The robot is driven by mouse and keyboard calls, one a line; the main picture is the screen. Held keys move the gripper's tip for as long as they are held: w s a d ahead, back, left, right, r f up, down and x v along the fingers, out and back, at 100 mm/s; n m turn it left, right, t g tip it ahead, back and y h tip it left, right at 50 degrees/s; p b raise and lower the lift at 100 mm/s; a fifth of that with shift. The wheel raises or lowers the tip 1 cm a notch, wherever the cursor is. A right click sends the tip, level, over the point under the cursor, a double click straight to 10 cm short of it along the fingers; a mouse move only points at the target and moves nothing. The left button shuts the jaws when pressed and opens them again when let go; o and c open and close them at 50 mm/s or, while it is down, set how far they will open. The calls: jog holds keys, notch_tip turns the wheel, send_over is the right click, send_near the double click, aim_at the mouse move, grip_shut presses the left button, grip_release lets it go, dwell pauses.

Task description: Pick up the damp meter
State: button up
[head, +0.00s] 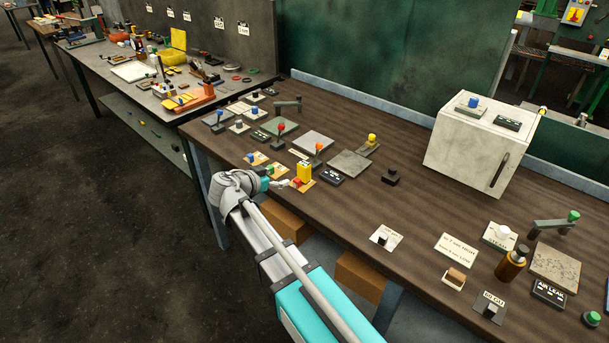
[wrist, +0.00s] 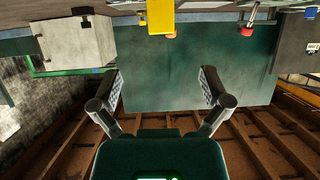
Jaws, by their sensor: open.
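A small upright yellow block, which looks like the damp meter (head: 304,171), stands near the front edge of the dark wooden bench. In the wrist view a yellow block (wrist: 175,16) shows at the top, cut off by the frame edge, beyond my fingertips and apart from them. My gripper (head: 280,183) is at the bench's front edge, just left of the yellow block in the head view. In the wrist view my gripper (wrist: 161,88) has its two fingers spread wide with nothing between them.
A small red knob (head: 297,182) sits close beside the yellow block. Levers, plates and a dark label plate (head: 332,176) crowd the bench behind it. A pale box (head: 482,150) stands at the right. The bench middle (head: 390,215) is fairly clear.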

aim_at(301, 169)
jog(key=shift+w+f, duration=0.1)
jog(key=b+x, duration=0.3)
jog(key=x, duration=0.4)
jog(key=shift+w, duration=0.1)
jog(key=shift+w+d+f, duration=0.15)
jog(key=shift+w+d, duration=0.25)
jog(key=shift+w, duration=0.05)
jog(key=shift+b+x, duration=0.95)
jog(key=shift+x, duration=1.7)
jog(key=shift+r, duration=0.25)
grip_shut()
